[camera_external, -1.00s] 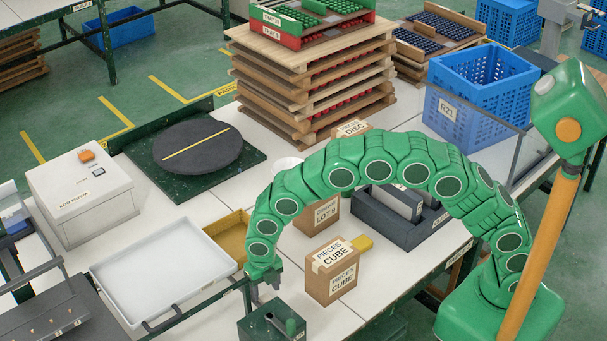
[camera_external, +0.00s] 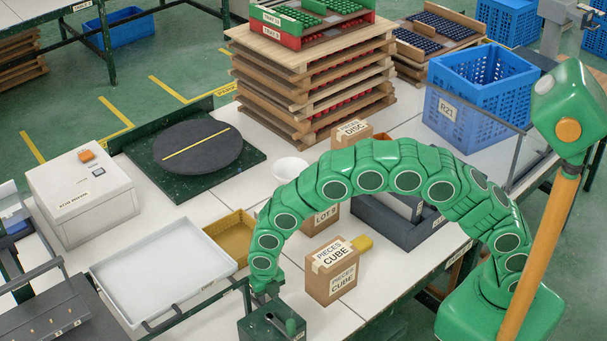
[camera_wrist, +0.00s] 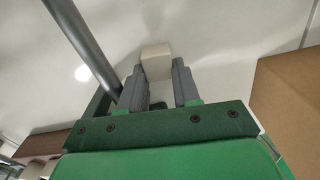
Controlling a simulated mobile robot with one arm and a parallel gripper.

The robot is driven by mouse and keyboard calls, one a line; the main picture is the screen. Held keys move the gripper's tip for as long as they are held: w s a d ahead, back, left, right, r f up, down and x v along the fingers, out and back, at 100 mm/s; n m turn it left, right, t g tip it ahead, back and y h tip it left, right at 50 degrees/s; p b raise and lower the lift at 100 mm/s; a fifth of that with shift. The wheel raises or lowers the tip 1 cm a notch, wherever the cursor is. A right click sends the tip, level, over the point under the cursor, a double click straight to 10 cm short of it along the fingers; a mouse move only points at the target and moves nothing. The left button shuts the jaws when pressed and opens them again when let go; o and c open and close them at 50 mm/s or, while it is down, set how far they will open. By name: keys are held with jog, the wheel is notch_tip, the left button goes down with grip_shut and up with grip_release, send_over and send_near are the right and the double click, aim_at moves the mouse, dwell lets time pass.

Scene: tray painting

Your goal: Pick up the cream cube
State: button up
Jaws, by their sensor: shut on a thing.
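The cream cube (camera_wrist: 156,62) shows in the wrist view between the tips of my two grey fingers. My gripper (camera_wrist: 159,85) is shut on it. In the external view my gripper (camera_external: 266,297) points down at the front edge of the white table, just behind a dark green box with a lever (camera_external: 272,325). The cube cannot be made out in the external view. Whether it touches the surface below is unclear.
A cardboard carton marked PIECES CUBE (camera_external: 331,272) stands just right of my gripper; a brown carton side (camera_wrist: 288,100) fills the wrist view's right. A grey rod (camera_wrist: 82,40) passes left of my fingers. A white tray (camera_external: 150,255) and an ochre bin (camera_external: 231,236) lie left.

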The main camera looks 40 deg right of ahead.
jog(key=shift+c, duration=1.1)
jog(key=shift+r, duration=0.15)
notch_tip(320, 180, up, 10)
